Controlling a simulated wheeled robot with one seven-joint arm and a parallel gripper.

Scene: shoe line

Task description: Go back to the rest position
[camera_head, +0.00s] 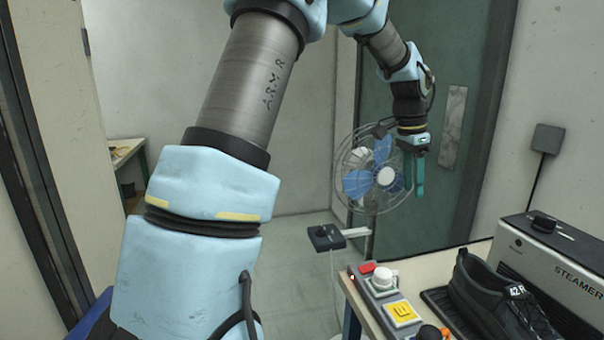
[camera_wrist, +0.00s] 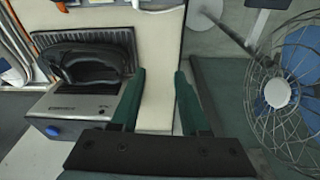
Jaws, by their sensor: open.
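My gripper (camera_head: 416,175) hangs from my raised arm in the head view, pointing down in front of the green door and the fan. In the wrist view my gripper (camera_wrist: 157,100) shows two green fingers spread apart with nothing between them. A black shoe (camera_head: 493,300) marked "42 R" stands by the steamer (camera_head: 560,262) at the right of the head view, well apart from my gripper. In the wrist view the dark shoe (camera_wrist: 88,65) sits at the upper left, to the left of my fingers.
A blue-bladed caged fan (camera_head: 352,185) stands behind my gripper. The table (camera_head: 425,268) at lower right carries a control box (camera_head: 383,290) with buttons and a yellow label. A green door (camera_head: 425,215) is behind.

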